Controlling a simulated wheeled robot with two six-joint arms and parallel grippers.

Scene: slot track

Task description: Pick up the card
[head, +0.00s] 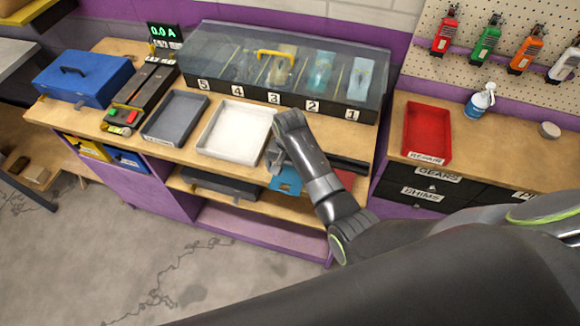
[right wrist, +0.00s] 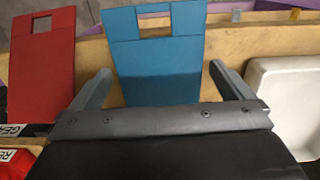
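A blue card (right wrist: 160,55) with a rectangular cut-out near one end is in the right wrist view. It also shows in the head view (head: 286,181) at the front of the bench, partly hidden by my right gripper. A red card (right wrist: 42,50) of the same shape lies to its left in the right wrist view; it is mostly hidden behind my arm in the head view (head: 346,177). My right gripper (right wrist: 161,70) is open, one finger on each side of the blue card's width. I cannot tell whether the fingers touch it. My left gripper is out of view.
A white tray (head: 203,148) and a grey tray (head: 152,137) are left of my right gripper. Behind is a clear-lidded case (head: 222,92) with slots numbered 5 to 1. A red repair tray (head: 427,130) is on the right bench. A blue toolbox (head: 85,80) stands far left.

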